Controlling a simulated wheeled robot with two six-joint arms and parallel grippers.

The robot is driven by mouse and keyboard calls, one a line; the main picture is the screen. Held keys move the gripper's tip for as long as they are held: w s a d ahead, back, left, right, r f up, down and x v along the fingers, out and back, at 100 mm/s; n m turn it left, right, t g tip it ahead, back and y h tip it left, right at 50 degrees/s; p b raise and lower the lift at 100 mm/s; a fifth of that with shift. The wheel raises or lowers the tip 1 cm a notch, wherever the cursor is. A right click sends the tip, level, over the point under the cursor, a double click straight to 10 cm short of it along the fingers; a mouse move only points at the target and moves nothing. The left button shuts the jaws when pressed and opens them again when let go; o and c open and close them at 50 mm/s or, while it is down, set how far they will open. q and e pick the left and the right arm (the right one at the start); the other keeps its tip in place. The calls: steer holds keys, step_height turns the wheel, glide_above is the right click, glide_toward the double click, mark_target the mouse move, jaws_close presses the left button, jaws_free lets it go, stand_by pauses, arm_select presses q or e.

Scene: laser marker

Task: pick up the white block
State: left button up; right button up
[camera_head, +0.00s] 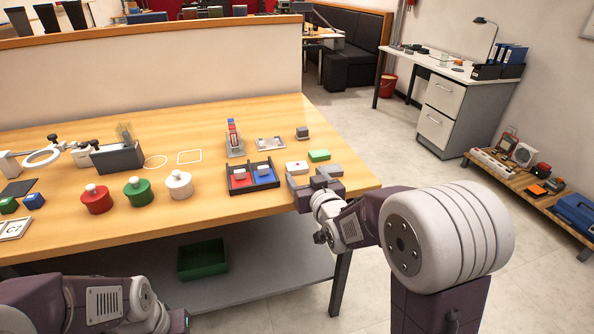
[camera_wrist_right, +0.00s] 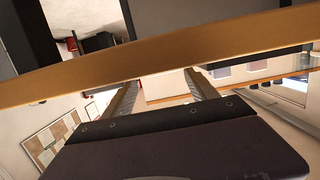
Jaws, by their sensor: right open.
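My right gripper (camera_head: 309,178) is open at the table's right front, just in front of the block. In the head view I cannot tell whether a finger touches the block. The right wrist view shows the two fingers (camera_wrist_right: 163,92) apart with no block between them. My left arm shows at the bottom left, but its gripper is out of the frame.
A white knobbed weight (camera_head: 179,184) stands left of the tray. A green bin (camera_head: 203,260) sits on the lower shelf.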

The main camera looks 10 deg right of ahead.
mark_target(298, 167)
steer(key=x, duration=0.5)
steer(key=shift+w+a+r+b, duration=0.2)
steer(key=shift+b, duration=0.15)
steer(key=shift+s+r, duration=0.1)
steer(key=shift+c, duration=0.9)
steer(key=c, duration=1)
step_height(298, 167, up, 4)
steer(key=shift+f+p, duration=0.1)
steer(key=shift+p, duration=0.8)
steer(key=d+r+p, duration=0.5)
steer(key=d+r, duration=0.2)
steer(key=d, duration=0.4)
steer(key=shift+d, duration=0.4)
